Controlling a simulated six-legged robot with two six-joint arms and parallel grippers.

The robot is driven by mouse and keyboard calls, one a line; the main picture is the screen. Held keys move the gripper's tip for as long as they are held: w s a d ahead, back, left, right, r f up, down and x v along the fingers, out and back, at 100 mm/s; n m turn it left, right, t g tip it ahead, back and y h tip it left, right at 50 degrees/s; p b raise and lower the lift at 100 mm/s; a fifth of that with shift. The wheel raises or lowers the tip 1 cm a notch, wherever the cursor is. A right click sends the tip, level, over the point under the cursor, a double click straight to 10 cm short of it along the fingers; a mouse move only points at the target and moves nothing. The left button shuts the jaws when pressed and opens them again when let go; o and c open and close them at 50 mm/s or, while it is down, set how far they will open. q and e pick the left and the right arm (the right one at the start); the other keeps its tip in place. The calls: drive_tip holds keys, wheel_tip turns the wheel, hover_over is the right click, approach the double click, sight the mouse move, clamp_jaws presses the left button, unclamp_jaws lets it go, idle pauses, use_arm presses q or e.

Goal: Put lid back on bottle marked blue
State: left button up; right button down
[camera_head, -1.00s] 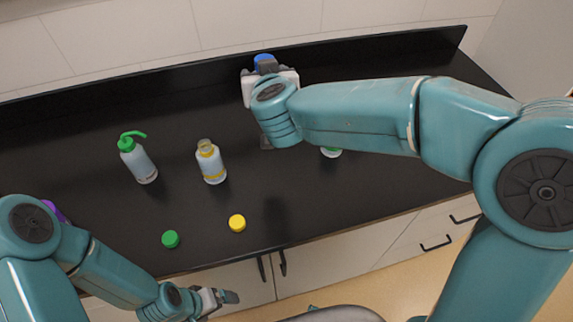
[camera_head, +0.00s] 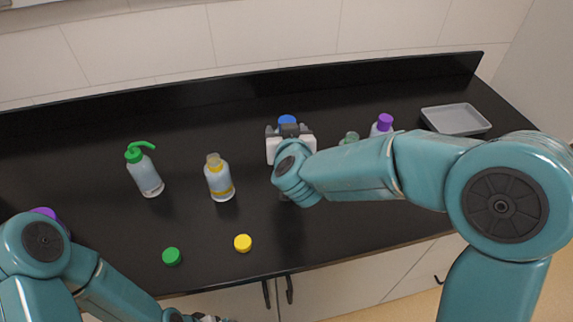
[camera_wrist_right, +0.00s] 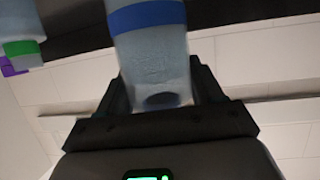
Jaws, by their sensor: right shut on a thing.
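In the right wrist view, which is upside down, a pale bottle with a blue band (camera_wrist_right: 148,16) lies in line between the fingers (camera_wrist_right: 160,85). Its narrower end points toward my palm. The contact between lid and bottle neck is hidden by the gripper, so I cannot tell if they touch. My left gripper (camera_head: 207,318) is barely in view at the bottom edge, cut off.
A green-topped squeeze bottle (camera_head: 146,176) and an open yellow-banded bottle (camera_head: 219,181) stand left. Green (camera_head: 172,257) and yellow (camera_head: 243,243) lids lie near the front edge. A green-banded bottle (camera_wrist_right: 22,50), a purple-capped bottle (camera_head: 383,124) and a grey tray (camera_head: 456,120) are right.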

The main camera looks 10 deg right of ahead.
drive_tip(key=shift+f, duration=1.9)
drive_tip(key=shift+f+b, duration=0.45)
drive_tip(key=shift+f, duration=1.65)
drive_tip(key=shift+f, duration=0.15)
drive_tip(key=shift+c, duration=0.8)
unclamp_jaws()
